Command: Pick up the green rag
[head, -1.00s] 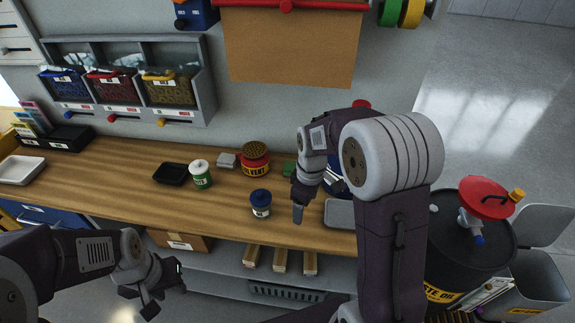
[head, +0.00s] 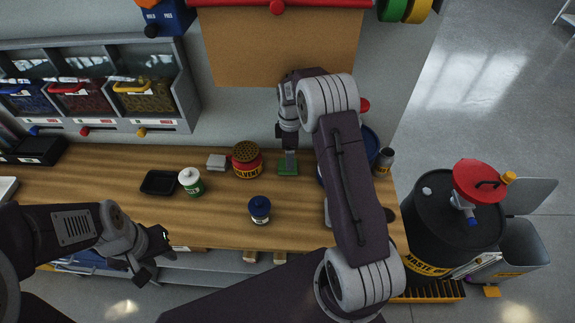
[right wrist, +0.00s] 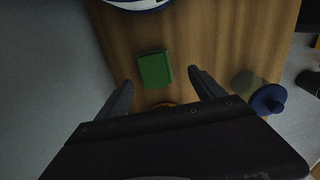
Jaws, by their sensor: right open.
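The green rag (head: 288,168) is a small folded square lying flat on the wooden workbench (head: 220,225). It also shows in the right wrist view (right wrist: 155,69), just beyond and between my fingertips. My right gripper (head: 290,163) hangs over the rag and hides part of it in the head view. In the right wrist view the right gripper's fingers (right wrist: 160,80) are spread apart with nothing between them. My left gripper (head: 155,257) is in front of the bench's front edge, away from the rag; its jaw opening is unclear.
A blue-lidded jar (head: 260,209), a green-and-white jar (head: 191,182), a black tray (head: 160,183) and a grey block (head: 216,162) are also on the bench. A waste oil drum (head: 455,220) stands at right.

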